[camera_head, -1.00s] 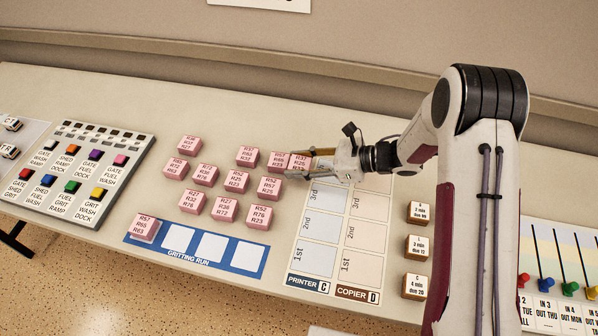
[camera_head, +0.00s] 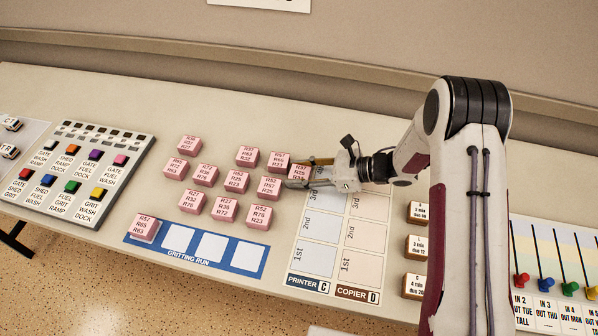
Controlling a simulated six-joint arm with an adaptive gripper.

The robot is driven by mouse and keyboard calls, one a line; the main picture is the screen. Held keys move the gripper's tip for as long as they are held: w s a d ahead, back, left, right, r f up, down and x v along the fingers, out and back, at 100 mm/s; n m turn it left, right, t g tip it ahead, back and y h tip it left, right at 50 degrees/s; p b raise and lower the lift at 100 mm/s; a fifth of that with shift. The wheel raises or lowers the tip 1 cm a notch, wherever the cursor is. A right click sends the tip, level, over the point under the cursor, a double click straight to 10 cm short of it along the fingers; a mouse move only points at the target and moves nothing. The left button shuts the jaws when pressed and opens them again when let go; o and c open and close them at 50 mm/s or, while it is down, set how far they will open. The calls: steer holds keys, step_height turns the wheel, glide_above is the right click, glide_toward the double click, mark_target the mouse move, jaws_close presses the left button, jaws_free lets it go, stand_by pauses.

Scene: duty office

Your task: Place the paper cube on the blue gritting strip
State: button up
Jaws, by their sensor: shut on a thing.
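My gripper (camera_head: 308,173) is shut on a pink paper cube (camera_head: 299,172) printed with red lines of text. It is at the right end of the group of pink cubes, just above the head of the printer column. The blue gritting strip (camera_head: 197,268), marked "GRITTING RUN", lies at the front left of the table with several white squares. One pink cube (camera_head: 145,227) sits on its leftmost square; the other squares are bare. I cannot tell how high the held cube is above the table.
Several loose pink cubes (camera_head: 236,181) stand between my gripper and the strip. Printer and copier columns (camera_head: 318,255) lie to the right, with wooden blocks (camera_head: 417,247) beyond. A button panel (camera_head: 77,172) stands at the left. The table behind the cubes is clear.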

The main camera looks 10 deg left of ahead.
steer(key=o, duration=1.1)
steer(key=shift+r, duration=0.1)
steer(key=shift+d+r, duration=0.1)
steer(key=shift+d, duration=0.05)
steer(key=v, duration=1.1)
steer(key=shift+d+r, duration=0.1)
steer(key=shift+d, duration=0.25)
steer(key=shift+w, duration=0.1)
